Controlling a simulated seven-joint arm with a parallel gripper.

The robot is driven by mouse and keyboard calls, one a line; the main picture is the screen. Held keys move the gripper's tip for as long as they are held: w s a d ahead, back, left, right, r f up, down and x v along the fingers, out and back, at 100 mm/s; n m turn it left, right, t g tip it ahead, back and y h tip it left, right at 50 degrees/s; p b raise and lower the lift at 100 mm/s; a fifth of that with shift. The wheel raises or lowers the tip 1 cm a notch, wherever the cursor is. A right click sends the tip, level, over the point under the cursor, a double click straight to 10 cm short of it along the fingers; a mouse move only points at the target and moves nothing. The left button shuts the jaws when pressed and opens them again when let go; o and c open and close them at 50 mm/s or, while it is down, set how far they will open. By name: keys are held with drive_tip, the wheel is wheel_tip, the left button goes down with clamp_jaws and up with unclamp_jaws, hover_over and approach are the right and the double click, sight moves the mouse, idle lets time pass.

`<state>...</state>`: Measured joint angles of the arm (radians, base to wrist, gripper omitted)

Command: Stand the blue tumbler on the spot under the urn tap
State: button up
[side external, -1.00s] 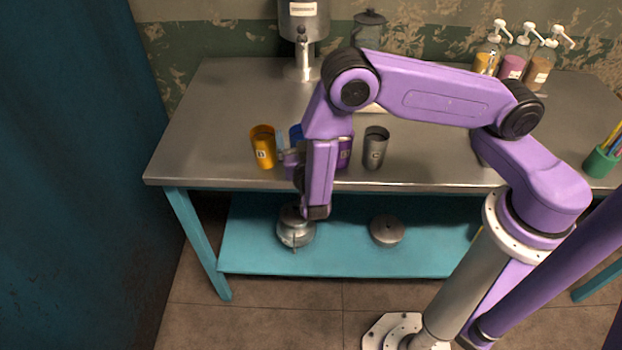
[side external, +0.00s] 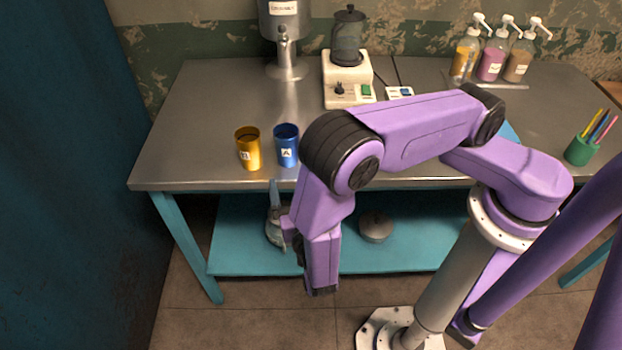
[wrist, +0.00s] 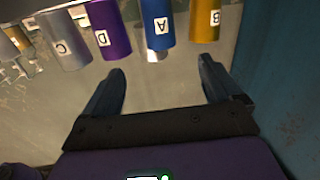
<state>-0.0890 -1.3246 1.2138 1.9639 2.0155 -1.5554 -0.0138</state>
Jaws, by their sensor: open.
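The blue tumbler (side external: 287,147), marked A, stands upright on the steel table near its front edge; it also shows in the wrist view (wrist: 158,24). The urn (side external: 284,22) stands at the back, its tap (side external: 284,46) above a round steel base (side external: 286,71); nothing stands under the tap.
A yellow tumbler (side external: 248,149) stands just left of the blue one. Purple (wrist: 106,28) and grey (wrist: 66,42) tumblers show in the wrist view; my arm hides them in the side view. A blender (side external: 347,60) stands right of the urn. The table between blue tumbler and urn is clear.

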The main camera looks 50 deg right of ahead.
drive_tip(key=w+a+n+g+y, duration=0.2)
drive_tip(key=w+a+g+y, duration=0.1)
drive_tip(key=a+y, duration=0.35)
drive_tip(key=s+a+r+n+g+y, duration=0.5)
drive_tip(key=a+y, duration=0.1)
drive_tip(key=y, duration=0.3)
drive_tip(key=s+d+r+n+g, duration=0.7)
drive_tip(key=s+d+n, duration=0.1)
drive_tip(key=s+d, duration=0.3)
drive_tip(key=shift+s+d+r+h, duration=0.2)
drive_tip(key=shift+s+h, duration=0.15)
drive_tip(key=shift+s, duration=0.5)
drive_tip(key=s+d+n+h, duration=0.1)
drive_tip(key=d, duration=0.4)
drive_tip(key=s+d+r+n+h, duration=0.1)
drive_tip(key=d+h, duration=0.1)
drive_tip(key=d, duration=0.3)
drive_tip(key=s+d+r+n+h, duration=0.1)
drive_tip(key=d+n, duration=0.1)
drive_tip(key=d, duration=0.3)
drive_tip(key=shift+s+d, duration=0.1)
drive_tip(key=shift+d, duration=0.1)
drive_tip(key=c, duration=0.3)
